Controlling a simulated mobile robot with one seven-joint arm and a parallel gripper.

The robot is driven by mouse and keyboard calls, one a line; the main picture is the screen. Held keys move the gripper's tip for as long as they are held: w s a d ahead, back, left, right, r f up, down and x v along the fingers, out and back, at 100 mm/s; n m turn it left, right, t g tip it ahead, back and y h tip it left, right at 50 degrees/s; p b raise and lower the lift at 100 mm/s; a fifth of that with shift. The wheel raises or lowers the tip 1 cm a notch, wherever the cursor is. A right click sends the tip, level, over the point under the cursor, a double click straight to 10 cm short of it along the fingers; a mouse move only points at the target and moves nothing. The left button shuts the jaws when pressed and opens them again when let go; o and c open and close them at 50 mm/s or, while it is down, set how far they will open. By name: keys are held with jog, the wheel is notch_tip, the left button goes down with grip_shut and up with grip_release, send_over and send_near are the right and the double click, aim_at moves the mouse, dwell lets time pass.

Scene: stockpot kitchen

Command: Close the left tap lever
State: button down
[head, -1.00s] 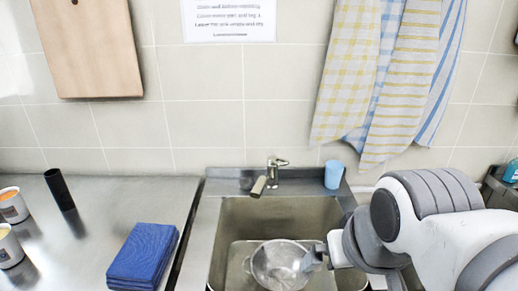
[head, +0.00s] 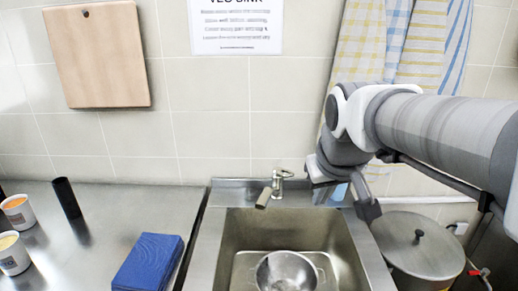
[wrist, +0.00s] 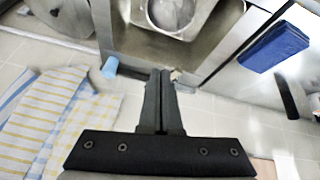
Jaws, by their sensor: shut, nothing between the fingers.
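One small metal tap (head: 277,188) stands at the back rim of the sink (head: 232,240), its short spout end pointing front left. A thin lever shows at its top; its exact setting is too small to tell. My gripper (head: 320,194) hangs to the right of the tap, apart from it, in front of the blue cup. In the wrist view its fingers (wrist: 160,72) are shut together and empty. A small part of the tap (wrist: 174,75) shows beside the fingertips there; the rest is hidden.
A pale blue cup (head: 341,192) is partly hidden behind my gripper; it also shows in the wrist view (wrist: 110,67). A metal bowl (head: 286,272) lies in the sink. A lidded stockpot (head: 405,258) stands right. Towels (head: 357,45) hang behind my arm. A blue cloth (head: 148,262) lies left.

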jog(key=w+r+n, duration=0.1)
jog(key=w, duration=0.9)
jog(key=n+t+y+p, duration=0.1)
jog(key=y+p, duration=0.2)
jog(key=p, duration=0.1)
send_over(290, 175)
notch_tip(290, 175, down, 14)
jog(key=shift+r, duration=0.1)
jog(key=shift+s+d+f, duration=0.1)
jog(key=shift+s+f, duration=0.05)
jog(key=shift+f, duration=0.85)
jog(key=shift+s+d+f, duration=0.1)
jog(key=shift+s+f, duration=0.05)
jog(key=shift+f, duration=0.8)
